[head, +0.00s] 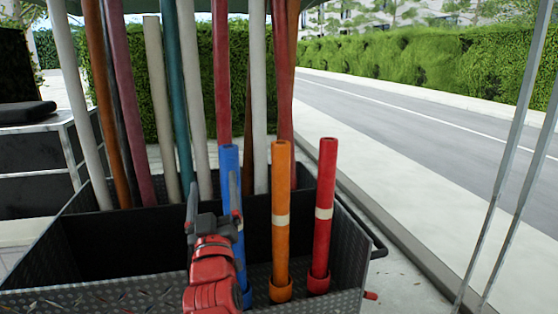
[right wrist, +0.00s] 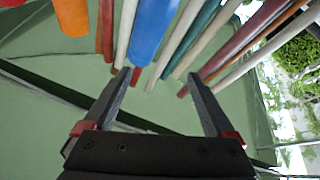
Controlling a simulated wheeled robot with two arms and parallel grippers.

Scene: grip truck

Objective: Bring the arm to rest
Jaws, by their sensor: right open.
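My right gripper (head: 214,178) is raised over the front of the dark metal bin (head: 140,225), with its arm coming up from the bottom. In the right wrist view its two fingers (right wrist: 158,76) are spread, with nothing between the tips. A blue tube (head: 229,160) stands upright just behind and beside the gripper, which partly hides it. The blue tube also shows beyond the fingers in the right wrist view (right wrist: 153,30). I cannot tell whether a finger touches it. My left gripper is not in view.
An orange tube (head: 281,240) and a red tube (head: 325,190) stand upright in holders right of the blue one. Several long poles (head: 178,100) stand in the rear compartment. Thin metal posts (head: 505,170) rise at the right. A road (head: 420,125) and hedge lie beyond.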

